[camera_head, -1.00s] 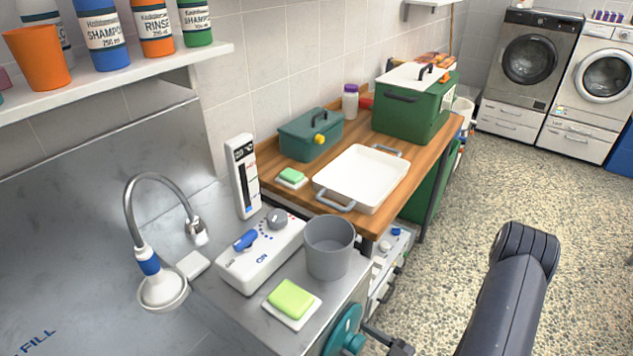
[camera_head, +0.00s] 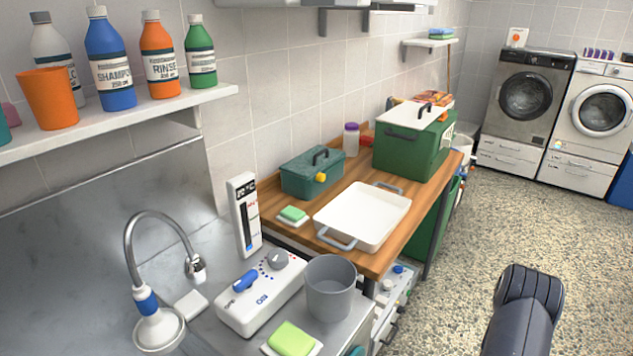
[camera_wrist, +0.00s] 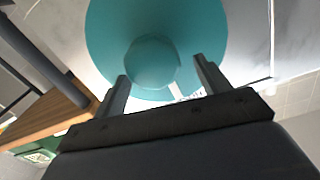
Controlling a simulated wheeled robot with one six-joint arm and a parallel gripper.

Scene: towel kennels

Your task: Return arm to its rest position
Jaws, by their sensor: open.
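My arm (camera_head: 525,305) rises at the lower right of the head view, over the speckled floor. My gripper (camera_wrist: 160,72) shows in the wrist view with its two dark fingers spread apart and nothing held between them. A teal round disc with a raised hub (camera_wrist: 152,62) lies beyond the fingertips; the hub appears in line with the gap. I cannot tell how far it is from the fingertips. In the head view only a sliver of a teal part shows at the bottom edge, and my gripper is out of frame.
The steel counter holds a grey cup (camera_head: 330,290), a white control box (camera_head: 260,292) and a green sponge (camera_head: 290,340). A wooden table (camera_head: 375,262) bears a white tray (camera_head: 345,222) and green boxes. Washing machines (camera_head: 525,108) stand far back. Open floor lies right.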

